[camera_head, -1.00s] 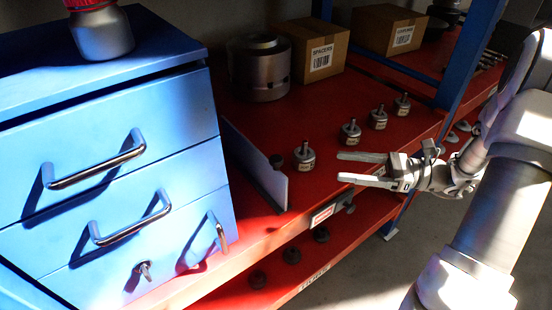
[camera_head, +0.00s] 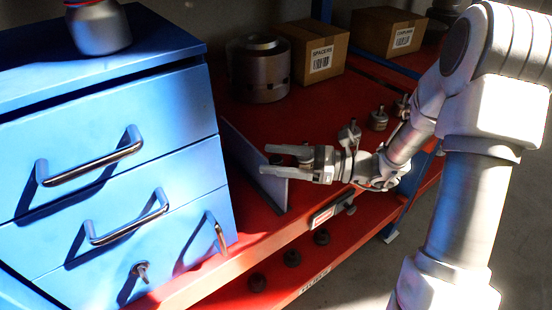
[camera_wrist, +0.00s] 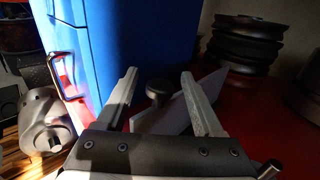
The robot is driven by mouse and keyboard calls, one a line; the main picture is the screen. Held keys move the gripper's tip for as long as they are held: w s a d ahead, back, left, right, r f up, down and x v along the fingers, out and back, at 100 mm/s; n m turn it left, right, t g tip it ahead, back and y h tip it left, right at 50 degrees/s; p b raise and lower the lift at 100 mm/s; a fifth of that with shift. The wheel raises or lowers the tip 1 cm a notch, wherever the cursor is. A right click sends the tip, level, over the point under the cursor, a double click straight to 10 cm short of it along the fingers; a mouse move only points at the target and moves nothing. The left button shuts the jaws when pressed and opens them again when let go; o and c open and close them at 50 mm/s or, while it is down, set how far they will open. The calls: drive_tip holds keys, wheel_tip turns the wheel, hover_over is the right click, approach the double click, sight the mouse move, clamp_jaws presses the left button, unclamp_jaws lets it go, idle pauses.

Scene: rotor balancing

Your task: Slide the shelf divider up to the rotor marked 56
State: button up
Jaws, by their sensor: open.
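The shelf divider (camera_head: 272,192) is a thin pale upright plate on the red shelf, right of the blue cabinet. My gripper (camera_head: 267,159) is open at the divider's front end, its fingers pointing left. In the wrist view, the divider (camera_wrist: 172,117) and its dark round knob (camera_wrist: 158,89) show between my two spread fingers (camera_wrist: 160,82); contact cannot be told. Small metal rotors stand in a row: one (camera_head: 348,134) just behind my wrist, another (camera_head: 378,119) and a third (camera_head: 402,106) further back. Their markings are too small to read.
The blue drawer cabinet (camera_head: 110,115) stands close left of the divider. A large metal cylinder (camera_head: 260,72) and a cardboard box (camera_head: 318,52) are at the back of the shelf. Red shelf surface between the divider and rotors is clear. Dark parts (camera_head: 291,257) lie below.

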clamp_jaws()
idle(0.3)
idle(1.1)
